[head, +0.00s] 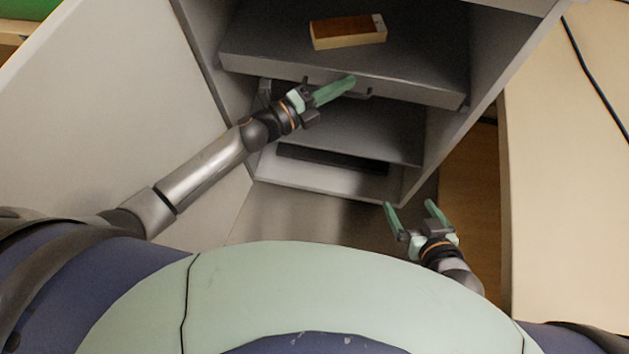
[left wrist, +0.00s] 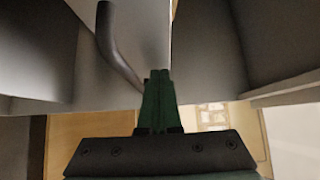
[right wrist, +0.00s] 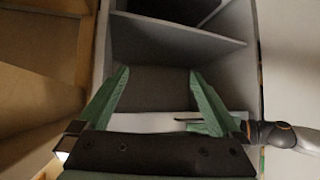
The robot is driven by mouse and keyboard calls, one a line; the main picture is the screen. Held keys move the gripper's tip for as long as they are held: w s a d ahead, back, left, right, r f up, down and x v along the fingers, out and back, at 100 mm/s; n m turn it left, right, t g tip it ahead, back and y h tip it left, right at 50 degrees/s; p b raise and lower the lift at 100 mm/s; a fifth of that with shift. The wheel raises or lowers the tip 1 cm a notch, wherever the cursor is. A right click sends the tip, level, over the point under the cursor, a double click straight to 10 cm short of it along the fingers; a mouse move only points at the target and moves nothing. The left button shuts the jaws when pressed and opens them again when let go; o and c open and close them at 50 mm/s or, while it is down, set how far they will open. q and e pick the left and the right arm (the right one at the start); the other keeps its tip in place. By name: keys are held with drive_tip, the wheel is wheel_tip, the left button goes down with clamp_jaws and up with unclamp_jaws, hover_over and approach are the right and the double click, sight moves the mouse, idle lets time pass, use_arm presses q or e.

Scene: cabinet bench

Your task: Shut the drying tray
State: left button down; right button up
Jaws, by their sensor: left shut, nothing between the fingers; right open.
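The drying tray appears to be the grey sliding shelf (head: 275,58) in the upper part of the open cabinet, with a dark bar handle (head: 369,92) along its front. How far out it stands is hard to tell. My left gripper (head: 351,79) is shut and empty, with its fingers at the tray's front by the handle. The left wrist view shows the shut fingers (left wrist: 157,76) beside a dark curved bar (left wrist: 113,50); contact cannot be told. My right gripper (head: 412,204) is open and empty, low in front of the cabinet, and shows in the right wrist view (right wrist: 158,78).
A brown-topped box (head: 347,32) lies on the shelf. Below is another grey shelf (head: 370,135) and a dark slot (head: 332,160). A large pale panel (head: 110,90) stands at the left. A pale worktop (head: 565,160) with a black cable lies at the right.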

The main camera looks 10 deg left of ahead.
use_arm(q)
drive_tip(key=shift+w+a+r+p, duration=0.15)
drive_tip(key=shift+r+p, duration=0.15)
drive_tip(key=shift+r, duration=0.2)
drive_tip(key=shift+w+d+r+p, duration=0.15)
drive_tip(key=shift+r+p, duration=0.15)
drive_tip(key=shift+r, duration=0.15)
drive_tip(key=r+p, duration=0.1)
drive_tip(key=p, duration=0.1)
drive_tip(key=s+r+p, duration=0.1)
drive_tip(key=r, duration=0.1)
drive_tip(key=shift+s+r+p, duration=0.1)
drive_tip(key=shift+r+p, duration=0.2)
drive_tip(key=shift+p, duration=0.05)
drive_tip(key=s+r+p, duration=0.3)
drive_tip(key=s+p, duration=0.2)
drive_tip(key=s, duration=0.1)
drive_tip(key=s+d+r+p, duration=0.1)
drive_tip(key=s+r+p, duration=0.3)
drive_tip(key=s, duration=0.3)
drive_tip(key=shift+s+r+p, duration=0.2)
drive_tip(key=shift+r+p, duration=0.1)
drive_tip(key=shift+p, duration=0.05)
use_arm(e)
wheel_tip(320, 180, up, 8)
drive_tip(key=s+d+h, duration=0.1)
drive_tip(key=s+d, duration=0.1)
drive_tip(key=shift+s+d+m+g, duration=0.25)
drive_tip(key=shift+d+m+g, duration=0.05)
drive_tip(key=shift+m, duration=0.1)
